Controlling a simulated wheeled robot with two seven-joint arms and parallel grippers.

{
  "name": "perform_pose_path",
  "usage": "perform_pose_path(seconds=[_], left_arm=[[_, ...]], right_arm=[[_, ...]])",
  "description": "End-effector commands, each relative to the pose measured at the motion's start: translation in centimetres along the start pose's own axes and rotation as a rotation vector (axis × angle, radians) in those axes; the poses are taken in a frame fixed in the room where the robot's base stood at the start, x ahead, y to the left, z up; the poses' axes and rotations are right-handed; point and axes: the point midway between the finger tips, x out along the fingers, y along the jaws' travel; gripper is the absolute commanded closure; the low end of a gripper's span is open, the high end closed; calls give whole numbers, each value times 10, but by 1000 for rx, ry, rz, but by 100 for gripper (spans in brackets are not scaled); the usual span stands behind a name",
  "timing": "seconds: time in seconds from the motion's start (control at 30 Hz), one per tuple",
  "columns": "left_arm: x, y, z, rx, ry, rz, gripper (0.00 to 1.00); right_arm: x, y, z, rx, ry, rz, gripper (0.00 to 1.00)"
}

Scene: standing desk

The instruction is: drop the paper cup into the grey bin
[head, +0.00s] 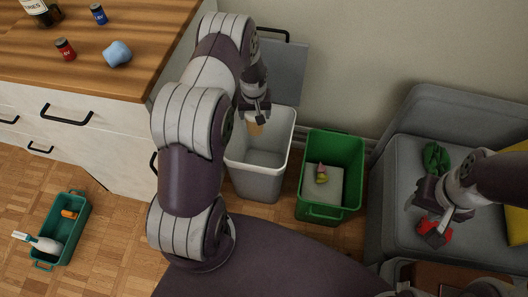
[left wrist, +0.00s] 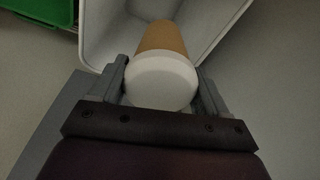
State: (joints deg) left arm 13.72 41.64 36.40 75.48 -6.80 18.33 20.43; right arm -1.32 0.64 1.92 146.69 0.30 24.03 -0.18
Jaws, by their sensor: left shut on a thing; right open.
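The paper cup (left wrist: 162,62) is brown with a white lid. My left gripper (left wrist: 163,85) is shut on it near the lid in the left wrist view. In the head view the cup (head: 255,129) shows as a small brown shape below my left gripper (head: 257,112). Both are over the open mouth of the grey bin (head: 258,182). The bin's pale inner wall also shows behind the cup in the left wrist view (left wrist: 105,32). My right gripper (head: 436,222) is open above the grey seat, near a red thing (head: 437,236). Whether they touch is unclear.
A green bin (head: 347,208) with some scraps inside stands right of the grey bin. A wooden counter (head: 90,75) holds small cans and a blue lump. A teal caddy (head: 75,245) sits on the floor at left. A green cloth (head: 435,158) lies on the seat.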

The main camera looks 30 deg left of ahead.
Motion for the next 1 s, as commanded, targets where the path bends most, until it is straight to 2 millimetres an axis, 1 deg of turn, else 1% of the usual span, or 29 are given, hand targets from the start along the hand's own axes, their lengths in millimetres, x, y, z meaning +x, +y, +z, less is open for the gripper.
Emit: perform_pose_path(seconds=[0.03,0.17,0.27,0.53,0.63,0.87,0.9,0.93,1.0], left_arm=[[11,0,1,-5,1,0,53],[18,0,1,-12,2,-1,53],[28,0,3,-12,2,-1,53],[68,0,9,-11,1,-1,53],[72,0,10,-11,1,-1,53],[70,0,9,-11,1,-1,53],[70,0,9,-11,1,-1,12],[70,0,9,-11,1,-1,2],[70,0,9,-11,1,-1,0]], right_arm=[[9,0,1,0,1,0,57],[13,0,1,0,1,0,57],[22,0,2,0,1,0,57],[57,0,7,0,1,0,57],[61,0,7,0,1,0,57],[59,0,7,0,1,0,57],[59,0,7,0,1,0,57],[59,0,7,0,1,0,57],[59,0,7,0,1,0,57]])
